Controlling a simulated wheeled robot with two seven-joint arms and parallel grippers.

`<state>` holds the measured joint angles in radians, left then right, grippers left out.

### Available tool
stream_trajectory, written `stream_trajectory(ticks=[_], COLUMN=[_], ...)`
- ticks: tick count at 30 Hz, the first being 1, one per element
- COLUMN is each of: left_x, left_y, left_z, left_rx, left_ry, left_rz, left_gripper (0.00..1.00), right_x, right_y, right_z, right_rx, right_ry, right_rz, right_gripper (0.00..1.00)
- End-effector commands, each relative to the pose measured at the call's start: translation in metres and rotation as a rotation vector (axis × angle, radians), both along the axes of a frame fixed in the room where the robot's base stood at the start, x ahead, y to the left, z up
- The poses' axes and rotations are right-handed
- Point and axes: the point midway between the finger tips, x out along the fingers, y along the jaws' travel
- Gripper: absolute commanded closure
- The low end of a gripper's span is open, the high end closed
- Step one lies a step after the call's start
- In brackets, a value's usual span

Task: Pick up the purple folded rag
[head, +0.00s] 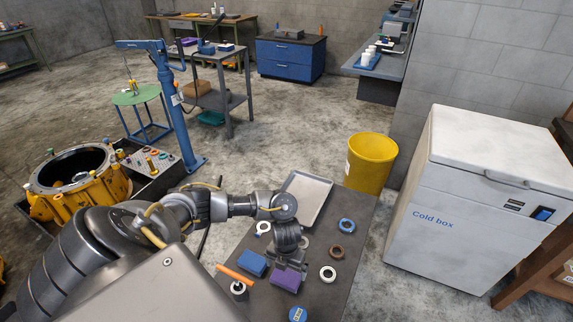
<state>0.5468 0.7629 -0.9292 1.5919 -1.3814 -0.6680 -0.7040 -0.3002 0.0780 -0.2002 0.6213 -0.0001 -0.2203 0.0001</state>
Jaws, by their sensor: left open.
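The purple folded rag (286,280) lies on the dark tabletop at the lower middle of the head view. My left gripper (290,265) points down at the rag's far edge, its fingers open. It hides part of that edge, and I cannot tell whether the fingers touch the rag. My right gripper does not show.
A blue folded piece (252,263) and an orange-handled tool (235,274) lie left of the rag. Several rings, including a white one (328,273), lie to its right. A grey tray (308,195) sits at the far end. A yellow bin (371,160) stands beyond the table.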

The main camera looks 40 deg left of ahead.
Motion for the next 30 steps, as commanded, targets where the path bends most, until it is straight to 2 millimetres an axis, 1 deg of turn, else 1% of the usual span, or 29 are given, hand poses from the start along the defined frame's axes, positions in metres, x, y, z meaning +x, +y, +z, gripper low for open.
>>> stream_trajectory(ticks=[1,3,11,18,21,24,29,30], left_x=[0.000,0.000,0.000,-0.001,0.000,-0.001,0.000,0.000], left_y=[0.000,0.000,0.000,0.002,0.002,0.002,0.002,0.002], left_z=[-0.008,-0.014,-0.022,-0.058,-0.066,-0.070,-0.069,-0.069], left_rx=[0.001,0.001,0.001,0.001,0.002,0.002,0.002,0.002], left_ry=[0.001,0.000,0.000,0.000,-0.002,-0.002,-0.002,-0.002], left_rz=[0.003,0.002,0.001,0.003,0.002,0.000,0.000,0.000], left_gripper=[0.00,0.00,0.00,0.00,0.00,0.00,0.00,0.01], right_x=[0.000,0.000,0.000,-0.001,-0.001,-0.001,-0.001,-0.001], right_y=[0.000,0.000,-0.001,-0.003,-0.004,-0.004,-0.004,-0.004], right_z=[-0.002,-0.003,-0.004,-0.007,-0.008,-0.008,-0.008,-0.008], right_rx=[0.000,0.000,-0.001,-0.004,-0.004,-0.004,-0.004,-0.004], right_ry=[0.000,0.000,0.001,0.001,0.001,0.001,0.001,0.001], right_rz=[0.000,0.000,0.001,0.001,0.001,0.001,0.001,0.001], right_gripper=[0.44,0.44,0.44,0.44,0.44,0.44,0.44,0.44])
